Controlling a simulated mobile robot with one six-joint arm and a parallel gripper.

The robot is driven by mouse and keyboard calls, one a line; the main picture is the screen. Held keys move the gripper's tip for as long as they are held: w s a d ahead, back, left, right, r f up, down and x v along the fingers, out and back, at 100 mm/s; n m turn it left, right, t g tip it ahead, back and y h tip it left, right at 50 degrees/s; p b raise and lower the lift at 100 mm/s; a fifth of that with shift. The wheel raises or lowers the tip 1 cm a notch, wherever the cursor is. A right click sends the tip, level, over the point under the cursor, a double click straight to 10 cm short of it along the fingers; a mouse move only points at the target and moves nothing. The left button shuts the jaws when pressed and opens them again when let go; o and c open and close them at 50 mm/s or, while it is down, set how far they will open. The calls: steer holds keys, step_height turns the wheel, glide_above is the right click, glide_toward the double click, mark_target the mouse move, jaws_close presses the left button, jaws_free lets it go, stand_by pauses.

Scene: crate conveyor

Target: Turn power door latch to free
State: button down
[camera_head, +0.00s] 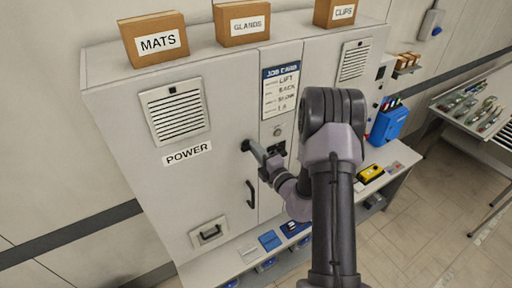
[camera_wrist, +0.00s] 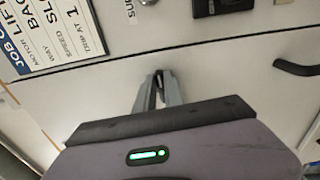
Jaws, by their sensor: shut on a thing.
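The power door (camera_head: 180,215) is the large pale cabinet door with a POWER label (camera_head: 187,153) and a louvred vent. My gripper (camera_head: 252,150) reaches to the door's right edge from the right, and its fingertips meet a small dark part, the latch (camera_head: 245,145). In the wrist view my gripper's fingers (camera_wrist: 158,84) lean together at the tips against the pale door face. They are shut on the latch, which they mostly hide. I cannot tell the latch's angle. A black curved handle sits lower on the door and shows in the wrist view (camera_wrist: 297,68).
A job card (camera_head: 281,92) hangs on the panel right of the door. A dark switch (camera_head: 277,150) and a round knob (camera_head: 278,130) are close beside my gripper. Boxes stand on top of the cabinet. A low shelf (camera_head: 225,262) juts out below. A blue bin (camera_head: 388,124) stands right.

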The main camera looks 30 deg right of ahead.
steer(key=shift+m, duration=0.3)
stand_by(0.4)
steer(key=c, duration=1.4)
jaws_free()
steer(key=shift+c, duration=0.2)
steer(key=s, duration=1.7)
steer(key=shift+s+d, duration=0.25)
steer(key=shift+d, duration=0.05)
